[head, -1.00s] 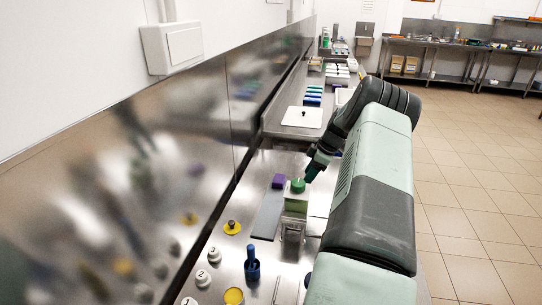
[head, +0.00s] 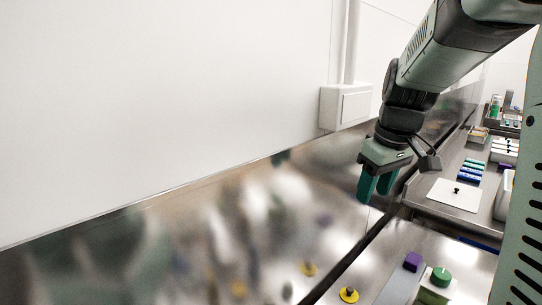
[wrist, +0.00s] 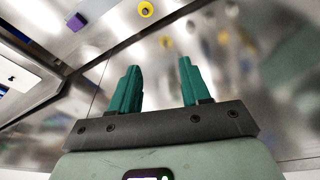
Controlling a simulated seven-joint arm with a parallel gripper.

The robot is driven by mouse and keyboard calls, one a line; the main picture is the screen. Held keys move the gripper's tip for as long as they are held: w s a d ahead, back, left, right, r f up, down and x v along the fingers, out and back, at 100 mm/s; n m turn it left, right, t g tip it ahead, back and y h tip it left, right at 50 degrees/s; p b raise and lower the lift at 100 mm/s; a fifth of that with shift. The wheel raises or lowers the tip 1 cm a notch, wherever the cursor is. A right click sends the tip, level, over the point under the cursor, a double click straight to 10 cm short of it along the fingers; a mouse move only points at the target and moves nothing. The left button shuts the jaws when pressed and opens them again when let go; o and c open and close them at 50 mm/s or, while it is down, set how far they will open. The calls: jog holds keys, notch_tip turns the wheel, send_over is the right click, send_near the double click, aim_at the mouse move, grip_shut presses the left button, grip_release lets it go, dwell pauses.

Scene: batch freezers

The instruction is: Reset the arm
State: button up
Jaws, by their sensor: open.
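My gripper (head: 376,184) hangs in the air in front of the steel back wall, well above the counter, in the head view. Its two green fingers are apart with nothing between them. The wrist view shows the open fingers (wrist: 160,88) with only shiny steel behind them. My arm reaches in from the upper right of the head view and bends down to the gripper.
Below the gripper are a yellow disc with a dark knob (head: 348,294), a purple block (head: 412,262) and a green round lid (head: 441,277). A white board (head: 455,194) and blue and green blocks (head: 470,170) lie beyond. A white wall box (head: 345,107) is behind the gripper.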

jog(key=s+a+r+m+t, duration=0.1)
jog(key=s+a, duration=0.4)
jog(key=s, duration=0.6)
jog(key=s+a+r+m+t, duration=0.2)
jog(key=s+a+m, duration=0.1)
jog(key=s, duration=0.9)
jog(key=shift+a+r+m+h, duration=0.3)
jog(key=shift+a+r+m, duration=0.1)
jog(key=shift+a, duration=0.45)
